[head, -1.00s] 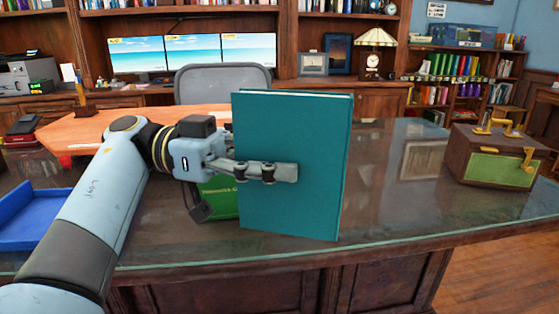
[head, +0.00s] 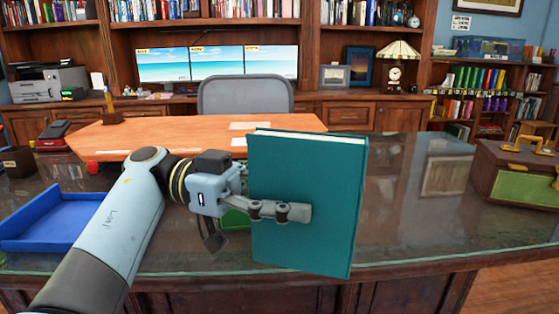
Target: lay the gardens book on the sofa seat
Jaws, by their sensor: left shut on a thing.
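A teal hardcover book (head: 320,180) stands upright in the middle of the head view. Its cover side facing me shows no readable title, so I cannot tell if it is the gardens book. My left gripper (head: 285,211) is shut on the book at its left edge, one finger across the near cover. The book is held over the glass-topped desk (head: 420,220); I cannot tell if its lower edge touches the desk. No sofa is in view. My right gripper is not in view.
A blue tray (head: 50,220) lies on the desk at left. A green thing (head: 236,220) is mostly hidden behind my gripper. A brown and green box (head: 520,178) stands at right. A grey chair (head: 245,95) is behind the desk. Bare desk lies right of the book.

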